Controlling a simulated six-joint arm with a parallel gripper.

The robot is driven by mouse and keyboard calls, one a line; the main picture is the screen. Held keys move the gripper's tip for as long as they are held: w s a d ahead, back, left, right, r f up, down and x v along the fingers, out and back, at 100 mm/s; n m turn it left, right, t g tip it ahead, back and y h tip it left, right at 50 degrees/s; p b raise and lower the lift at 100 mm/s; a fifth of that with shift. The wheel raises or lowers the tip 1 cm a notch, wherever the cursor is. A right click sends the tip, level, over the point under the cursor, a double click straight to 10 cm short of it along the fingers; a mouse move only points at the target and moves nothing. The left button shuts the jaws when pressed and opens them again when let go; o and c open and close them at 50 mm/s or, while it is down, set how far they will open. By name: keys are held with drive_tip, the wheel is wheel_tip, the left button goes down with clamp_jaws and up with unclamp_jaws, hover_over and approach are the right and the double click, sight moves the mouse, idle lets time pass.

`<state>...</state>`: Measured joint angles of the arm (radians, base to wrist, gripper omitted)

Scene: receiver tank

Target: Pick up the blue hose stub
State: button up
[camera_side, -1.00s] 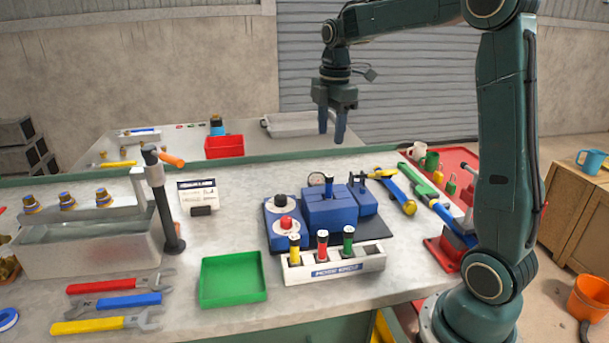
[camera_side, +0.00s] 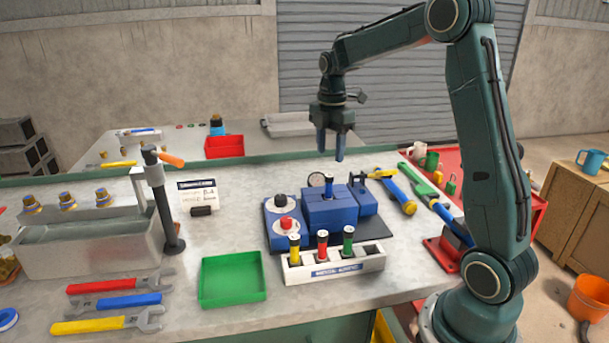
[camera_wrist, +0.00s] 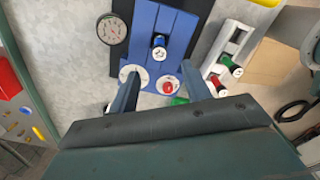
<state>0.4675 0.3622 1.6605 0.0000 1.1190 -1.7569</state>
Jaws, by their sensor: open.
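The blue hose stub (camera_side: 328,187) stands upright in the top of the blue tank block (camera_side: 340,212), with a dark and white upper end. It also shows in the wrist view (camera_wrist: 159,44), near the top centre. My gripper (camera_side: 330,150) hangs above the block, pointing down, open and empty. Its fingertips are clear of the stub, with a gap below them. In the wrist view the two fingers (camera_wrist: 159,74) are spread apart, and the stub lies beyond them, roughly in line with their gap. The lower part of the stub is hidden in the block.
A white rack (camera_side: 345,272) in front holds yellow, red and green stubs. A black knob (camera_side: 281,200) and red knob (camera_side: 286,223) sit on the block's left, with a gauge (camera_side: 317,179) behind.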

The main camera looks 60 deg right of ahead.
sight(329, 175)
drive_tip(key=shift+f, duration=2.05)
drive_tip(key=shift+d+f, duration=0.1)
drive_tip(key=shift+f, duration=2.45)
clamp_jaws()
drive_tip(key=shift+r, duration=0.15)
wheel_tip(329, 175, up, 20)
